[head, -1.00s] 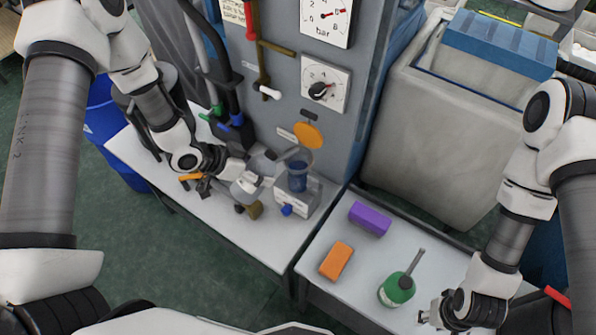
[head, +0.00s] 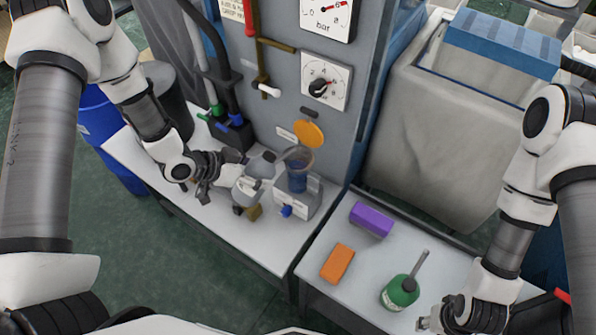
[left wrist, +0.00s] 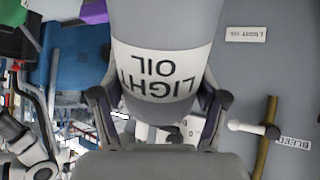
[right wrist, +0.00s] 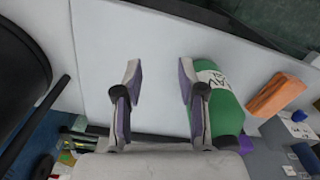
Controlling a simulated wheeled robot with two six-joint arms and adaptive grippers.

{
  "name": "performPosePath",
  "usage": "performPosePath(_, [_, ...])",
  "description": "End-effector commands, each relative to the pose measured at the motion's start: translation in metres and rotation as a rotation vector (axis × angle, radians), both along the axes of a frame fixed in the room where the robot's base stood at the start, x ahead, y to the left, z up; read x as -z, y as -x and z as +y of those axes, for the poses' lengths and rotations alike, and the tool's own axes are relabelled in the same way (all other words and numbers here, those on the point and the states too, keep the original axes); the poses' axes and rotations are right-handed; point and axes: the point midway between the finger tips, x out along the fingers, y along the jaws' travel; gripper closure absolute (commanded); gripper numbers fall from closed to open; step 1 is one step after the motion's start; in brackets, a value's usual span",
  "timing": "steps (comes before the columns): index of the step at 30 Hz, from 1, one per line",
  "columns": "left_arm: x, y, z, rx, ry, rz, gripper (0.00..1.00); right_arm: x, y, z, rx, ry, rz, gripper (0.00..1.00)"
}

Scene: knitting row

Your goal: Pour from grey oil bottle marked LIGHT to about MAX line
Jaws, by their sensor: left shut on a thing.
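The liquid, any stream and the MAX line cannot be made out. My right gripper (right wrist: 157,85) is open and empty over the right table. A green bottle (head: 400,291) stands there, and in the right wrist view it is beside one finger.
A purple block (head: 370,219) and an orange block (head: 337,263) lie on the right table. The grey panel with gauges (head: 326,83), a brass lever and an orange disc (head: 309,133) rises behind the cup. Black and blue fittings (head: 232,132) stand left of it.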

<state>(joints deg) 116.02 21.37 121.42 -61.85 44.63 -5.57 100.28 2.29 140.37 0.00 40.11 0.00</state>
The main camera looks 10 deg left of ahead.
Motion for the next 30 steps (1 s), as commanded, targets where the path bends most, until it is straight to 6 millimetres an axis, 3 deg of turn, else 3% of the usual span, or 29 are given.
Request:
performPosePath(8, [0.010,0.000,-0.001,-0.001,0.039,-0.046,0.75,0.018,0.000,0.000,0.000,0.000,0.000,0.60])
performPosePath(15, [0.008,0.000,0.000,0.000,0.041,-0.050,0.75,0.016,0.000,0.000,0.000,0.000,0.000,0.60])
performPosePath(20, [-0.001,-0.001,0.000,-0.003,0.055,-0.069,0.75,0.002,0.000,0.000,0.000,0.000,0.000,0.60])
performPosePath(30, [0.004,0.019,0.018,-0.012,0.217,-0.257,0.75,0.039,0.000,0.000,0.000,0.000,0.001,0.60])
